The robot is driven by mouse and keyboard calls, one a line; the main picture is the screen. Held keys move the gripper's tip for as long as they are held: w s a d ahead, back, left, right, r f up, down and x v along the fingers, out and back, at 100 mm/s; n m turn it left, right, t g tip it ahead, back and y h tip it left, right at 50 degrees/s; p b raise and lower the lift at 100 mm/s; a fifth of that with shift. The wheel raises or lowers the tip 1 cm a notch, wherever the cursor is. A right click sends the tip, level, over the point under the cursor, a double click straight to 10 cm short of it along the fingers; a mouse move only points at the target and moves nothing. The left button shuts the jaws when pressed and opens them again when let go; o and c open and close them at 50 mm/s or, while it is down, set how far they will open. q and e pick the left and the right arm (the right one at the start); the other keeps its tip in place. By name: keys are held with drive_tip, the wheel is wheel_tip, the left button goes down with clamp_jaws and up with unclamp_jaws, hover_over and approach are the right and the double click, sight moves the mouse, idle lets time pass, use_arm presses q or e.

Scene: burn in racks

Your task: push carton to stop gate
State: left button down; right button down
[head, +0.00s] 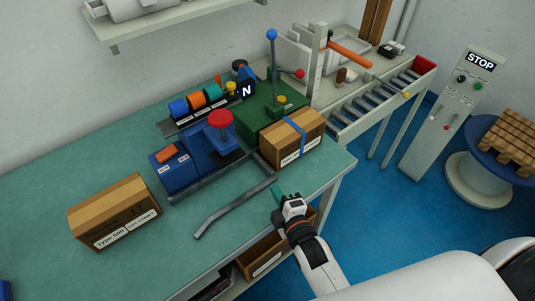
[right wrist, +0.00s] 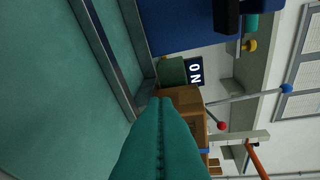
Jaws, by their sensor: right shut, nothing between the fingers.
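A brown carton (head: 292,137) with a blue band and a white label sits near the table's right end, beside the end of a dark guide rail (head: 238,207). In the right wrist view the carton (right wrist: 184,99) is just beyond my fingertips; I cannot tell whether they touch. My right gripper (head: 276,190) has teal fingers, is shut and empty, and is low by the table's front edge, nearer than the carton. A second carton (head: 115,211), labelled Type 500, sits at the table's left. A pale post (head: 319,60) with an orange bar (head: 350,54) stands beyond the banded carton; I cannot tell if it is the stop gate.
A blue machine with a red knob (head: 220,118) and a green fixture (head: 268,117) with levers stand behind the rails. A roller conveyor (head: 385,97) runs off to the right. A STOP pedestal (head: 455,110) stands on the floor. Clear table lies at the front left.

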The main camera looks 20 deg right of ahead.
drive_tip(key=shift+w+a+r+n+t+y, duration=0.15)
drive_tip(key=shift+w+a+r+n+t, duration=0.2)
drive_tip(key=shift+n, duration=0.25)
drive_tip(key=shift+w+a+r+n+t+y, duration=0.15)
drive_tip(key=shift+a+r+n+t, duration=0.1)
drive_tip(key=shift+r+n+t, duration=0.25)
drive_tip(key=shift+a+n, duration=0.1)
drive_tip(key=shift+n, duration=0.2)
drive_tip(key=shift+w+r, duration=0.15)
drive_tip(key=shift+w, duration=0.2)
drive_tip(key=w, duration=0.3)
drive_tip(key=w+p, duration=0.1)
drive_tip(key=w, duration=0.5)
drive_tip(key=shift+w+a+p, duration=0.3)
drive_tip(key=shift+a, duration=0.1)
drive_tip(key=shift+w+d+p, duration=0.15)
drive_tip(key=shift+d+p, duration=0.05)
drive_tip(key=shift+d, duration=0.4)
drive_tip(key=shift+w+d+p, duration=0.15)
drive_tip(key=shift+d+p, duration=0.05)
drive_tip(key=shift+d, duration=0.4)
drive_tip(key=shift+w+d, duration=0.1)
drive_tip(key=shift+d, duration=0.5)
